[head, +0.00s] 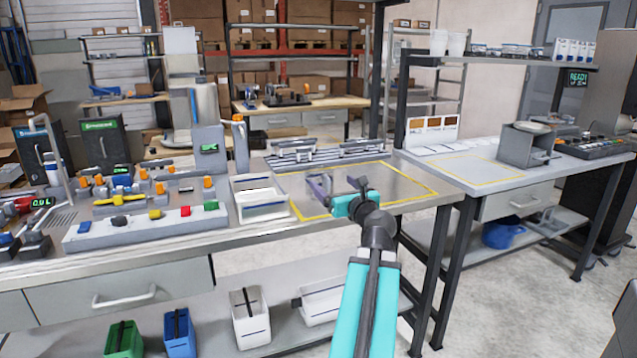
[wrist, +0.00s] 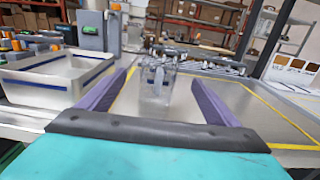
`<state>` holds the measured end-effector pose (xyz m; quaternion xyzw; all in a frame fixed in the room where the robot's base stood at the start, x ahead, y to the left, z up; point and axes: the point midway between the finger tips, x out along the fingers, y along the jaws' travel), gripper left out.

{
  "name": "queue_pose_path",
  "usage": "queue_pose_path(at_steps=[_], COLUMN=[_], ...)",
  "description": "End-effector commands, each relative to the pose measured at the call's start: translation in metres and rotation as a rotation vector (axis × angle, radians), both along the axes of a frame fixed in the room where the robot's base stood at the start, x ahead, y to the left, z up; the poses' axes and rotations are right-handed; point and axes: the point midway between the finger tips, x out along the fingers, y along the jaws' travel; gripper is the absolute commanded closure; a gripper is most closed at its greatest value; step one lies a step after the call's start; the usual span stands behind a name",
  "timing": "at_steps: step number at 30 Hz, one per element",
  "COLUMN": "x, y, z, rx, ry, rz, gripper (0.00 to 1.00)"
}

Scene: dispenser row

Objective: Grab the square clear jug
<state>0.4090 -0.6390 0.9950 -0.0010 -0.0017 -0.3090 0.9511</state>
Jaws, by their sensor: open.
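The square clear jug (wrist: 157,92) stands upright inside the yellow-outlined area of the steel bench in the wrist view. It is see-through, with a greyish upright part on its near side. My gripper (wrist: 159,77) is open, with its purple fingers to the left and right of the jug in the picture. I see no contact; whether the jug is between the fingertips or just beyond them I cannot tell. In the head view my gripper (head: 335,181) is over the yellow-outlined area, and the jug cannot be made out clearly there.
A white bin (head: 260,205) stands just left of the outlined area; it also shows in the wrist view (wrist: 40,85). A metal rack (head: 320,152) lies behind. The outlined area's right side is clear.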

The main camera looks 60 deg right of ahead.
Motion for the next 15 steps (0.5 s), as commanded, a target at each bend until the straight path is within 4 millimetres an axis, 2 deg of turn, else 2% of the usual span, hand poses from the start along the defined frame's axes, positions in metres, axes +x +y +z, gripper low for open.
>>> queue_pose_path(at_steps=[15], x=[0.0047], y=[-0.0033], z=[0.0016], rx=[0.005], ry=[0.003], rz=[-0.007], gripper=[0.16])
